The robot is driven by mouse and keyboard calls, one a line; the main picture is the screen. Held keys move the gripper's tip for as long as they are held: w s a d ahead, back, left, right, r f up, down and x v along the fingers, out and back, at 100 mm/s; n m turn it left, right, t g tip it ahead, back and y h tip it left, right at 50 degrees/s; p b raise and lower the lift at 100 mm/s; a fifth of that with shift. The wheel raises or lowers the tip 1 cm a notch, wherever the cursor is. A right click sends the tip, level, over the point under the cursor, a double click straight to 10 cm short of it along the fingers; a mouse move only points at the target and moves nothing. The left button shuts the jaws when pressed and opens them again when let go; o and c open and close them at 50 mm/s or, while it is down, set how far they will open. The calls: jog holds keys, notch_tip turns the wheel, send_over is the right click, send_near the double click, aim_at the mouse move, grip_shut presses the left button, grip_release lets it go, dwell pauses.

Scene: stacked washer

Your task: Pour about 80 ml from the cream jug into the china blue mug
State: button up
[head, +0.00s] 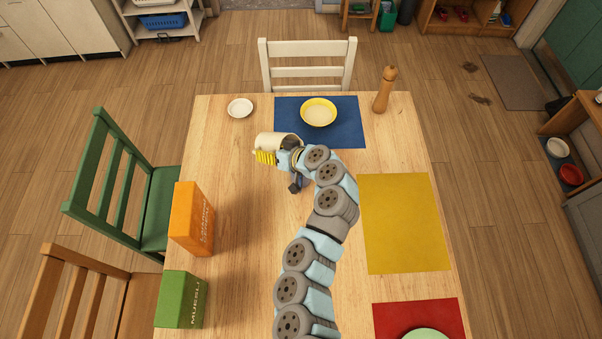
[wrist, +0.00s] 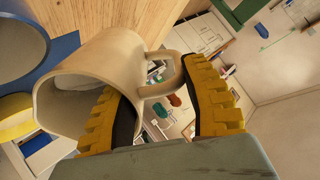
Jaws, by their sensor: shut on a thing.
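The cream jug (head: 272,141) is tipped far over onto its side near the blue placemat's left front corner, its mouth toward the right. No stream of liquid is visible. I cannot clearly make out the china blue mug in the head view. A round greyish shape with a blue edge (wrist: 18,48) in the wrist view may be the mug.
A yellow bowl (head: 318,111) stands on the blue placemat (head: 350,135). A white saucer (head: 240,108) and a pepper mill (head: 384,90) stand at the back. Orange (head: 193,220) and green (head: 180,299) boxes stand at left. The yellow placemat (head: 405,223) is bare.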

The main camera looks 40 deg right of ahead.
jog(key=shift+r+t+b, duration=0.4)
jog(key=shift+s+f+t+b, duration=0.1)
jog(key=shift+s+t+b, duration=0.2)
jog(key=shift+b, duration=0.85)
jog(key=shift+b, duration=0.35)
jog(key=shift+s+r+y, duration=0.1)
jog(key=shift+r+y, duration=0.2)
jog(key=shift+r, duration=0.05)
jog(key=shift+s+r+t+b, duration=0.15)
jog(key=shift+t+b, duration=0.25)
jog(key=shift+b, duration=0.85)
jog(key=shift+s+t+b, duration=0.3)
jog(key=shift+t+b, duration=0.1)
jog(key=shift+b, duration=0.8)
jog(key=shift+r, duration=0.15)
